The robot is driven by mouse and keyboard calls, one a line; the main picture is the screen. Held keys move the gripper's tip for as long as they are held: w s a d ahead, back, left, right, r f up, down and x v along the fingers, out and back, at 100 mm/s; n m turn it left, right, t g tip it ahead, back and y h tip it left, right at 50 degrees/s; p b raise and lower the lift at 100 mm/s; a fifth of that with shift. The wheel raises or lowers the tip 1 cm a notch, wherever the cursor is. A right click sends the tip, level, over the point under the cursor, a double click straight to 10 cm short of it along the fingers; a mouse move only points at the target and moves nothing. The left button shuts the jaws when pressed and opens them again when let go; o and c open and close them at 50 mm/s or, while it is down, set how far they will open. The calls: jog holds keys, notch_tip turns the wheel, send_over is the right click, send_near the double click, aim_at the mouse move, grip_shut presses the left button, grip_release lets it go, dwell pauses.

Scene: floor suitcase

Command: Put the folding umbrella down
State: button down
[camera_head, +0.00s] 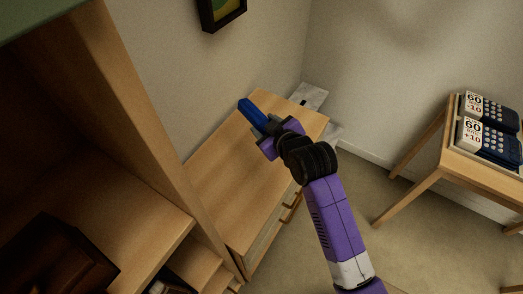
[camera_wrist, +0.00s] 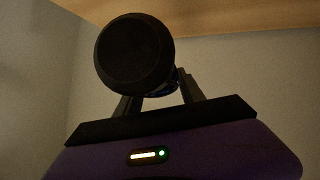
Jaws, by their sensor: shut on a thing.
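The folding umbrella (camera_head: 252,111) is a short blue cylinder in the head view. It is above the wooden top of a low drawer cabinet (camera_head: 225,165). My gripper (camera_head: 266,130) is shut on it at its near end. In the wrist view, the umbrella's round dark end (camera_wrist: 134,55) faces the camera between the fingers of my gripper (camera_wrist: 160,98). I cannot tell whether the umbrella touches the cabinet top or is held above it.
A tall wooden shelf (camera_head: 150,140) stands at the left, with a dark brown box (camera_head: 55,258) on it. A grey-white item (camera_head: 309,96) is by the cabinet's far corner. A wooden table (camera_head: 455,160) with cards and dark keypad-like items (camera_head: 490,140) is at the right. The cabinet top's left part is bare.

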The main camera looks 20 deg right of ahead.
aim_at(264, 161)
notch_tip(264, 161, down, 14)
jog(key=shift+r, duration=0.2)
dwell(0.4)
jog(key=shift+f, duration=0.2)
jog(key=c, duration=0.7)
grip_release()
jog(key=shift+s+r+p, duration=0.1)
jog(key=shift+r+p, duration=0.1)
jog(key=shift+p, duration=0.15)
jog(key=shift+s, duration=0.35)
jog(key=v, duration=1.1)
jog(key=shift+r+b, duration=0.15)
jog(key=shift+b, duration=0.25)
